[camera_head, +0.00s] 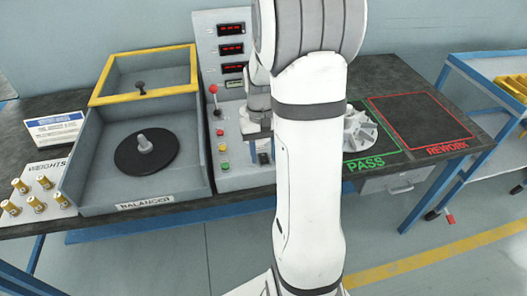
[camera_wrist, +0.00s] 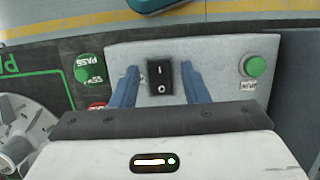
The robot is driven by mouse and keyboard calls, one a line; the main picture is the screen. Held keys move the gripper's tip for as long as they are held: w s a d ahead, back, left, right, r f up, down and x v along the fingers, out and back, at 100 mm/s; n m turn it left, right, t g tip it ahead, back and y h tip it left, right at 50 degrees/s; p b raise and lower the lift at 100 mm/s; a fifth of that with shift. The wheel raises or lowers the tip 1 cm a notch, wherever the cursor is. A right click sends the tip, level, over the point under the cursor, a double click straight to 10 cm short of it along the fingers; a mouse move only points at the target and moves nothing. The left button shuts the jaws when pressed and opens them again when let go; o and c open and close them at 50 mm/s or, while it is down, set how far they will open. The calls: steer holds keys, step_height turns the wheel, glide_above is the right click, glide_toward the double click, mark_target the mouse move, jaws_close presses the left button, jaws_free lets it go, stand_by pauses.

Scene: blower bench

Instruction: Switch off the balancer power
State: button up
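The black rocker switch (camera_wrist: 161,78), marked I and O, sits on the light grey control panel (camera_wrist: 215,52) in the wrist view. I cannot tell which side is pressed. My gripper (camera_wrist: 159,72) is open, with one blue finger on each side of the switch and nothing held. In the head view my gripper (camera_head: 258,132) is over the panel, just above the dark switch (camera_head: 264,157), partly hidden by my arm. The balancer (camera_head: 190,150) stands left of the panel, its yellow-framed lid (camera_head: 143,49) raised, with a black disc (camera_head: 147,152) inside.
A red-knobbed lever (camera_head: 214,90) rises from the panel. A bladed wheel (camera_head: 359,130) lies on PASS; the REWORK square (camera_head: 420,120) is empty.

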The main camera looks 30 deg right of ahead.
mark_target(262, 154)
steer(key=v, duration=0.7)
steer(key=shift+w+r, duration=0.15)
steer(key=shift+r, duration=0.2)
stand_by(0.4)
steer(key=s+a+r+n+t, duration=0.1)
steer(key=s+a, duration=0.3)
steer(key=s+a+r+n+t, duration=0.1)
steer(key=s+a+t, duration=0.1)
steer(key=s+a, duration=0.2)
steer(key=s+a+r+n+t+p, duration=0.1)
steer(key=s+a+r+t, duration=0.1)
steer(key=s+a, duration=0.2)
steer(key=shift+s+a+r+h, duration=0.1)
steer(key=shift+s+a+h, duration=0.1)
steer(key=shift+s, duration=0.3)
steer(key=shift+s+a+h, duration=0.2)
steer(key=shift+s, duration=0.3)
